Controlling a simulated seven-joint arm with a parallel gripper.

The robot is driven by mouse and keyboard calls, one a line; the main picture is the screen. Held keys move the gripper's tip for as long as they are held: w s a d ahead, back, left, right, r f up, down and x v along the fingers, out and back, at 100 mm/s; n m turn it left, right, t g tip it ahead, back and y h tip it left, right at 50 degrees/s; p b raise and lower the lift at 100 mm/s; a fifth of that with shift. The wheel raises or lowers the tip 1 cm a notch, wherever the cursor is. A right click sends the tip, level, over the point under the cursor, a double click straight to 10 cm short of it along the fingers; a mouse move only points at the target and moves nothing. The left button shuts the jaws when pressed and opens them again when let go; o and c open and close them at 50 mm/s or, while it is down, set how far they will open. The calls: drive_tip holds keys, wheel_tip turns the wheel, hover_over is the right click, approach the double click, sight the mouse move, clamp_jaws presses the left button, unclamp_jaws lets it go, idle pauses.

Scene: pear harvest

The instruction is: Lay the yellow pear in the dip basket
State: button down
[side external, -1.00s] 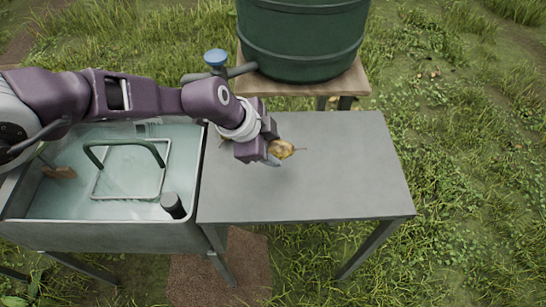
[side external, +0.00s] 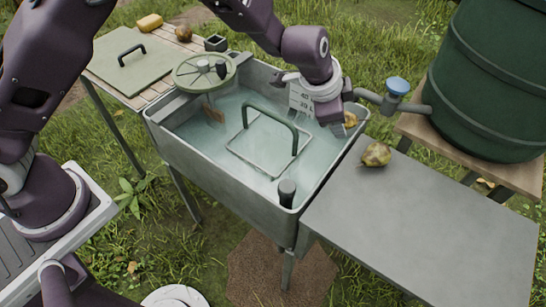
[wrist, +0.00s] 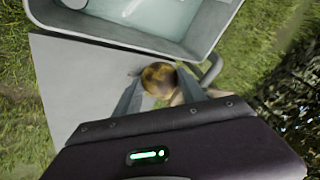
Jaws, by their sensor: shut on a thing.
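My gripper (side external: 338,125) is shut on the yellow pear (side external: 350,119), above the right-hand end of the water basin in the side view. In the wrist view the brown-blotched yellow pear (wrist: 158,74) sits between the two grey fingers. The dip basket is a wire frame with a green arched handle (side external: 292,133); it rests in the basin's water, to the left of my gripper. Part of the held pear is hidden by the gripper in the side view.
A second, blotched yellow-green pear (side external: 376,154) lies on the grey metal table (side external: 430,215). The steel basin (side external: 215,185) has raised walls and a black-topped post (side external: 287,192). A green barrel (side external: 490,80) with a blue-handled tap (side external: 398,86) stands at right.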

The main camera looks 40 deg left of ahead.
drive_tip(key=s+a+r+n+y, duration=0.2)
drive_tip(key=a+n, duration=0.2)
drive_tip(key=a, duration=0.5)
drive_tip(key=s+a+r+n+g+y, duration=0.1)
drive_tip(key=s+a+n+y, duration=0.2)
drive_tip(key=a, duration=0.6)
drive_tip(key=s+a+r+n+y, duration=0.1)
drive_tip(key=s+a+r+n, duration=0.1)
drive_tip(key=a+n, duration=0.5)
drive_tip(key=w+f+m, duration=0.1)
drive_tip(key=w+f, duration=0.1)
drive_tip(key=f, duration=1)
drive_tip(key=w+d+f+m, duration=0.1)
drive_tip(key=w+f, duration=0.2)
drive_tip(key=f, duration=0.8)
drive_tip(key=w+d+f+m+h, duration=0.1)
drive_tip(key=w+f, duration=0.1)
drive_tip(key=f, duration=1)
drive_tip(key=shift+w+d+f+m, duration=0.1)
drive_tip(key=shift+w+f+m, duration=0.25)
drive_tip(key=shift+m, duration=0.05)
drive_tip(key=shift+f, duration=0.6)
drive_tip(key=c, duration=0.7)
unclamp_jaws()
drive_tip(key=shift+o, duration=0.2)
